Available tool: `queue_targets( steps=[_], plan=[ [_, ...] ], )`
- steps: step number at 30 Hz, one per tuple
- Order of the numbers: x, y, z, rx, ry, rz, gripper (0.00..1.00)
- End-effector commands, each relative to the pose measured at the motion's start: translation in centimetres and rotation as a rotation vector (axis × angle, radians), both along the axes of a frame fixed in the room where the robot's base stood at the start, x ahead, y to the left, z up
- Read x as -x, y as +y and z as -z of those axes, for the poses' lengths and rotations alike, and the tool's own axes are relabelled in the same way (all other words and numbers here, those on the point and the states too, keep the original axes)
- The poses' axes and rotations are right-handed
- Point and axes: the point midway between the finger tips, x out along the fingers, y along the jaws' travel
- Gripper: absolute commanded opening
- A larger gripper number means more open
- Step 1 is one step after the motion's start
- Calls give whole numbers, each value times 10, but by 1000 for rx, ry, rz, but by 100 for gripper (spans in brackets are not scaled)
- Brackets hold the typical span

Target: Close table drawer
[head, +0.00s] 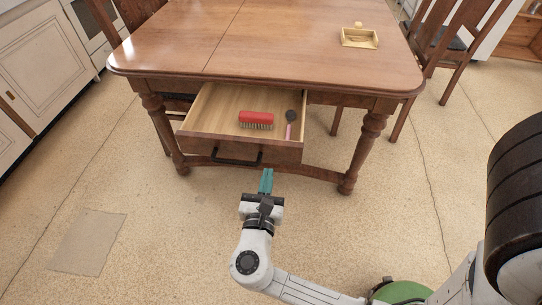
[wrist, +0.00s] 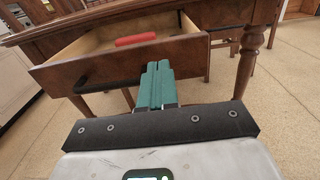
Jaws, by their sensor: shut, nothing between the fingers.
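The table drawer (head: 212,141) is pulled out from under the front of a brown wooden table (head: 180,50). It has a dark bar handle (head: 237,160) on its front. Inside lie a red brush (head: 256,119) and a dark-headed brush with a pink handle (head: 289,124). My gripper (head: 266,180) has teal fingers, shut together and empty. In the head view it appears just below the drawer front, right of the handle. In the wrist view the fingers (wrist: 156,82) point toward the drawer front (wrist: 110,72), with the handle (wrist: 105,86) at their left. I cannot tell whether they touch it.
A small tan tray (head: 359,38) sits on the tabletop at the right. Chairs (head: 455,40) stand at the table's right and back left. White cabinets (head: 40,65) line the left side. The floor in front of the table is clear apart from a flat grey patch (head: 87,242).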

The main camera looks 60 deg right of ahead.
Motion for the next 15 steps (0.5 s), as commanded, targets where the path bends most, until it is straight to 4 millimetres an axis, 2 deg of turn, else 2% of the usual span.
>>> queue_targets(
  steps=[6, 10, 15],
  plan=[
    [-14, -40, 1, -1, -2, 3, 0],
    [-20, -58, 1, -1, -2, 3, 0],
    [-25, -71, 1, -2, -2, 1, 0]
  ],
)
